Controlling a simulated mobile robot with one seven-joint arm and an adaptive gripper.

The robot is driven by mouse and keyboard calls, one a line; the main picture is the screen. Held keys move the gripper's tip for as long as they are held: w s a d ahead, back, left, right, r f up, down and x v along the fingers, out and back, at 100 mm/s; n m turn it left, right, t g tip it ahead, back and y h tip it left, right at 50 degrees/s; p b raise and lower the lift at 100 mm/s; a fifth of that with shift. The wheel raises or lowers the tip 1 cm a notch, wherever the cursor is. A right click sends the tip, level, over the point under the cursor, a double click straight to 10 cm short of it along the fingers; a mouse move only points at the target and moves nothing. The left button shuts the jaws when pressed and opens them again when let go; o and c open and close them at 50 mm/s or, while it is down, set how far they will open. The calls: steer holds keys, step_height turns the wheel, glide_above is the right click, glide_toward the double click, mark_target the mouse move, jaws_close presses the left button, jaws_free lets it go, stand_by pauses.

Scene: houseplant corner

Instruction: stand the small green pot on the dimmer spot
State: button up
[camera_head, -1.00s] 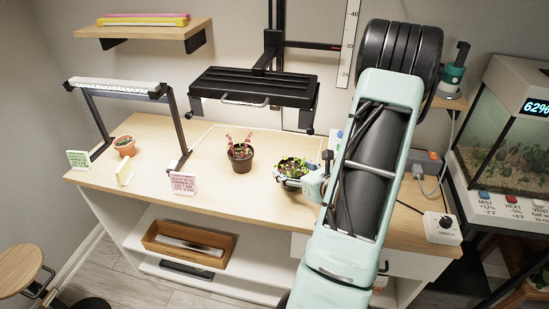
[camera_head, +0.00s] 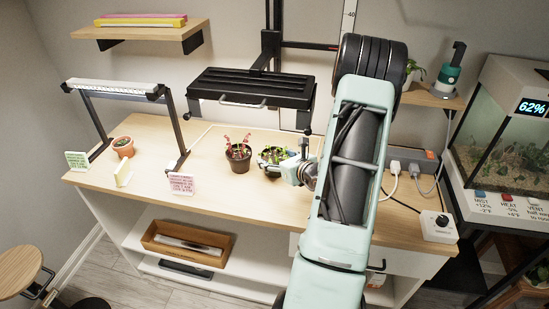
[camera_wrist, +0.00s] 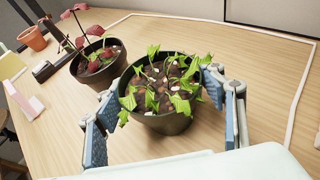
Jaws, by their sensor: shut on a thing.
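The small green pot (camera_wrist: 165,122), dark green with leafy seedlings, is between the two fingers of my gripper (camera_wrist: 168,112) in the wrist view. The fingers press on its left and right sides. A black lamp (camera_head: 253,88) hangs over this part of the desk. A lit white lamp (camera_head: 112,87) spans the desk's left part.
A terracotta pot (camera_head: 123,149) stands under the white lamp. A green card (camera_head: 77,160), a yellow card (camera_head: 123,174) and a pink card (camera_head: 181,183) stand near the desk's front left. Plugs and a dial box (camera_head: 440,227) are at the right. Bare desk lies in front of the brown pot.

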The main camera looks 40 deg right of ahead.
steer(key=shift+f, duration=0.2)
steer(key=o, duration=1.3)
steer(key=shift+r, duration=0.1)
steer(key=shift+r, duration=0.25)
steer(key=v, duration=1.2)
steer(key=shift+f, duration=0.2)
steer(key=shift+a, duration=0.1)
